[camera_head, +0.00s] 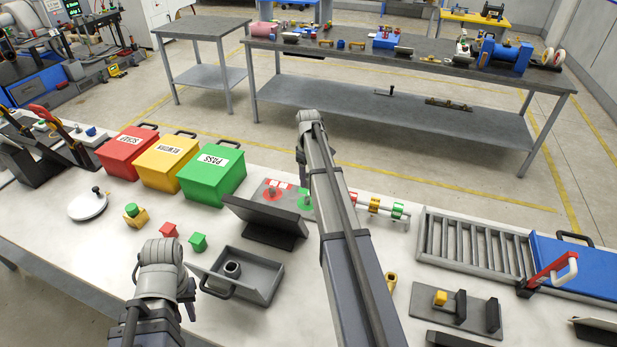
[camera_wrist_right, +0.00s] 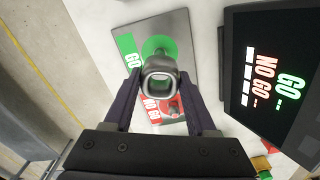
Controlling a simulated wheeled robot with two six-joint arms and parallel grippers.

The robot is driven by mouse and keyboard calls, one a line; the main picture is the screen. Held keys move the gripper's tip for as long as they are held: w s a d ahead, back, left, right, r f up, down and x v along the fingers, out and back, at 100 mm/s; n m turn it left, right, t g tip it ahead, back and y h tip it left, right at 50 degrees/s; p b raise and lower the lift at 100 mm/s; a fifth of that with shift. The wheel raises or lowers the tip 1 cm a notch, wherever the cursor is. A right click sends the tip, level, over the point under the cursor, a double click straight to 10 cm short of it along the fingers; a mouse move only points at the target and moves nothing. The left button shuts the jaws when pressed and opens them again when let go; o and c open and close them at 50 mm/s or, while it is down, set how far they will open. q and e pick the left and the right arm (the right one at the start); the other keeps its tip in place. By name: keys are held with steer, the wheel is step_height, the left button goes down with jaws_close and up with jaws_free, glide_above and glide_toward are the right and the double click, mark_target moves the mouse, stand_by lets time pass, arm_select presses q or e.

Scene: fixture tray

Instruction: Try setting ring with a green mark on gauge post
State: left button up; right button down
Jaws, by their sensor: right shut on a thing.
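A grey metal ring (camera_wrist_right: 160,96) with a rounded-square outline is between the fingers of my right gripper (camera_wrist_right: 160,90) in the right wrist view. The gripper is shut on it; no green mark shows on the visible side. Below it lies the gauge plate (camera_wrist_right: 185,50), with a green disc (camera_wrist_right: 157,43) at GO and a red NO GO patch (camera_wrist_right: 172,112). The ring overlaps the near edge of the green disc and appears above the plate. In the head view the gauge plate (camera_head: 262,190) is partly hidden by a screen. My left gripper (camera_head: 188,292) is low at left; its fingers are unclear.
A dark ring-shaped part (camera_head: 232,269) lies in a grey tray (camera_head: 262,284). The screen (camera_head: 265,215) stands close beside the gauge. Red (camera_head: 125,155), yellow (camera_head: 165,165) and green (camera_head: 212,177) bins stand behind left. A rack with coloured collars (camera_head: 374,205) is right of my right arm.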

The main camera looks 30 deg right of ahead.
mark_target(307, 196)
steer(key=shift+w+a, duration=0.15)
steer(key=shift+w, duration=0.2)
arm_select(q)
steer(key=shift+w+a+r, duration=0.1)
steer(key=shift+w, duration=0.15)
arm_select(e)
steer(key=shift+s, duration=0.1)
